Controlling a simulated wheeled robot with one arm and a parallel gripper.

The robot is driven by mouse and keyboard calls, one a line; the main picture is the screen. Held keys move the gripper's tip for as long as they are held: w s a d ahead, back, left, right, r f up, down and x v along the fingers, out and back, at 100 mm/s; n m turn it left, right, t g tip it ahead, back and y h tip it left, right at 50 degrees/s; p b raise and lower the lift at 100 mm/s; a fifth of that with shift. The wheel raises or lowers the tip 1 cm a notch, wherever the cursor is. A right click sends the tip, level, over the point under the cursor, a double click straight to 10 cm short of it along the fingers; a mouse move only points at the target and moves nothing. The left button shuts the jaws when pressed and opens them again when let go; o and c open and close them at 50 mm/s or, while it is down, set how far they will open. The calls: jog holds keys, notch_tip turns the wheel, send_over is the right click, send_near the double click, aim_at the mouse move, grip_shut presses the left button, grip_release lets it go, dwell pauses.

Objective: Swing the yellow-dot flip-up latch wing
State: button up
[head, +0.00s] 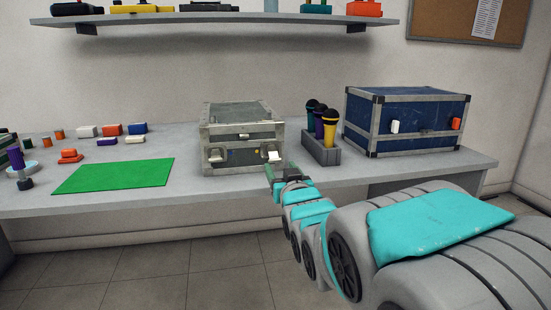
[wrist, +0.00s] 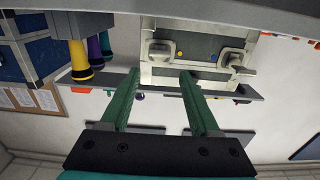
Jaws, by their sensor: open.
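A grey case (head: 240,132) with light metal edging stands on the bench, its front carrying two latches. In the wrist view, which is upside down, the yellow dot (wrist: 180,53) lies beside the left-hand latch (wrist: 160,48). That latch corresponds to the right latch (head: 273,156) in the head view. The other latch (wrist: 236,58) is farther right in the wrist view. My gripper (wrist: 158,74) is open and empty, its green fingers pointing at the case front with the yellow-dot latch seen between and beyond their tips. I see no clear contact.
A holder (head: 320,150) with three microphones stands just right of the case, near my gripper. A blue trunk (head: 415,122) is farther right. A green mat (head: 115,176) and several small blocks lie left. A loaded shelf (head: 220,18) hangs above.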

aim_at(274, 155)
jog(key=shift+p+x, duration=0.3)
jog(key=shift+x, duration=3.3)
jog(key=shift+f, duration=0.1)
grip_shut()
